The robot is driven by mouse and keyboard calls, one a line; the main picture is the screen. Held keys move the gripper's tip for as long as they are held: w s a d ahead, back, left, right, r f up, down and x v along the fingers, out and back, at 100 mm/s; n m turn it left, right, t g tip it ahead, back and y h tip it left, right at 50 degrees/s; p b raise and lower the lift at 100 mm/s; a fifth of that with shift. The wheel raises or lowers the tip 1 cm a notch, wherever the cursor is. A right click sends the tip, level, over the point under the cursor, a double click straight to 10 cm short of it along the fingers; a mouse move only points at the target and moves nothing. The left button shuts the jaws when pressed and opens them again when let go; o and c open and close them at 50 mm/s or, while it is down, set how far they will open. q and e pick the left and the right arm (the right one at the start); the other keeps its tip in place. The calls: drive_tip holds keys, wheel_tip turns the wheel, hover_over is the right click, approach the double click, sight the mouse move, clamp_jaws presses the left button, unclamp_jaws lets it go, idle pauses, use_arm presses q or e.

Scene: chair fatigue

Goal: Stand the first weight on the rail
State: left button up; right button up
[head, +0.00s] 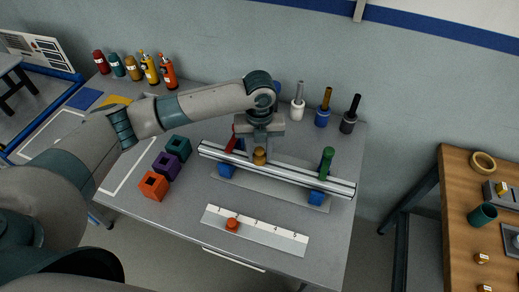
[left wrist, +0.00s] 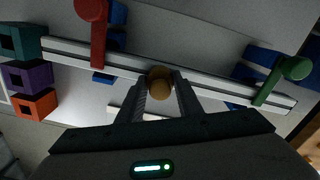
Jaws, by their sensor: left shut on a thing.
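My left gripper (head: 260,147) comes down over the silver rail (head: 300,178) and is shut on a brass-coloured weight (head: 260,157). In the left wrist view the weight (left wrist: 160,80) sits upright between the two fingertips, in line with the rail (left wrist: 215,84). I cannot tell whether its base touches the rail. The rail lies across two blue supports (head: 316,198), with a red post (head: 231,142) near its left end and a green post (head: 326,162) near its right. My right gripper is not in view.
An orange-red weight (head: 232,225) stands on the white numbered strip (head: 278,236) in front. Orange (head: 153,186), purple (head: 165,166) and teal (head: 179,147) hollow blocks are left of the rail. Bottles (head: 150,68) and handled tools (head: 322,112) line the back.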

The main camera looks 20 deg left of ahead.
sight(260, 150)
use_arm(q)
drive_tip(key=shift+f, duration=0.1)
drive_tip(key=o, duration=1.3)
drive_tip(key=shift+w+r+b, duration=0.1)
drive_tip(key=shift+r+b, duration=0.2)
drive_tip(key=shift+r, duration=0.35)
wheel_tip(260, 150, up, 10)
drive_tip(key=b, duration=0.3)
drive_tip(key=shift+r, duration=0.5)
